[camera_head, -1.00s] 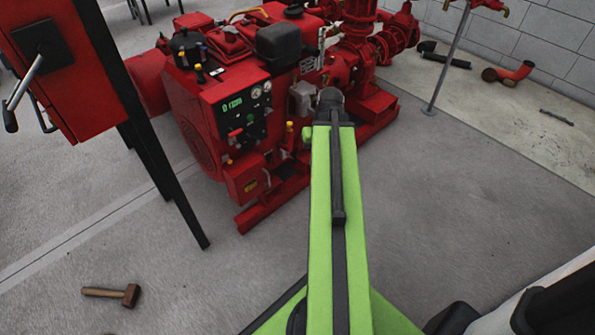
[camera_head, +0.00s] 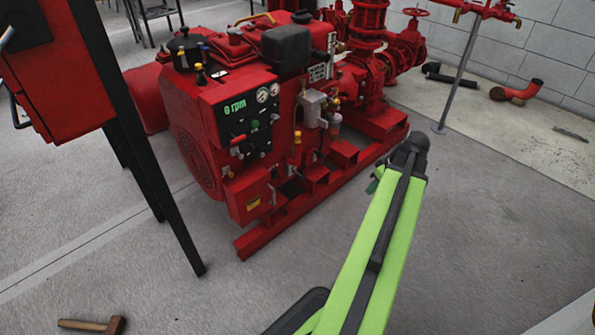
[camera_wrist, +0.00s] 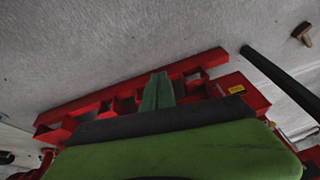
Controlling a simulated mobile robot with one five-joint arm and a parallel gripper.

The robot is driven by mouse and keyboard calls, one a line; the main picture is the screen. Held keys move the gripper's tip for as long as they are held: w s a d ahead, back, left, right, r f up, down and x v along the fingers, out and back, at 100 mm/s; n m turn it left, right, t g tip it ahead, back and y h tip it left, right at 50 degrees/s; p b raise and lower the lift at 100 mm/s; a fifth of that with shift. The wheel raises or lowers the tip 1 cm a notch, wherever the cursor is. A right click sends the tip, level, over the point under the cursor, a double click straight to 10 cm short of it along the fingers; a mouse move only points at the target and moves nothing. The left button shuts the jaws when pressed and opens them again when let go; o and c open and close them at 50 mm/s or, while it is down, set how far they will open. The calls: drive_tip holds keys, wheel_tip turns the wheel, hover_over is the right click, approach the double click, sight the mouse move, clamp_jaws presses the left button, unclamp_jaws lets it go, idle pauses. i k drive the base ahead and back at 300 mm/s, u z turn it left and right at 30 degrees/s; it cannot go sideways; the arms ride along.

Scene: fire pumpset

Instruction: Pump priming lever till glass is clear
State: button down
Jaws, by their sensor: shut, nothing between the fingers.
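The red pumpset (camera_head: 262,105) stands on a long red base frame, with a panel reading "0 rpm". On its near side is a grey housing (camera_head: 312,108) with a small greyish bowl (camera_head: 335,123) beside it; this may be the glass, but its contents are too small to judge. I cannot pick out the priming lever. My gripper (camera_wrist: 157,90) is shut and empty in the wrist view, above the red base frame. In the head view only a bit of green at my arm's end, right of and apart from the pumpset, may be my gripper.
A red cabinet (camera_head: 55,75) on black legs stands at the left. A wooden mallet (camera_head: 95,325) lies on the floor there. A thin grey post (camera_head: 458,70) with red taps and a loose red pipe (camera_head: 520,92) are at the back right.

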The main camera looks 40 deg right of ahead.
sight(302, 177)
drive_tip(key=i, duration=0.85)
drive_tip(key=z, duration=0.05)
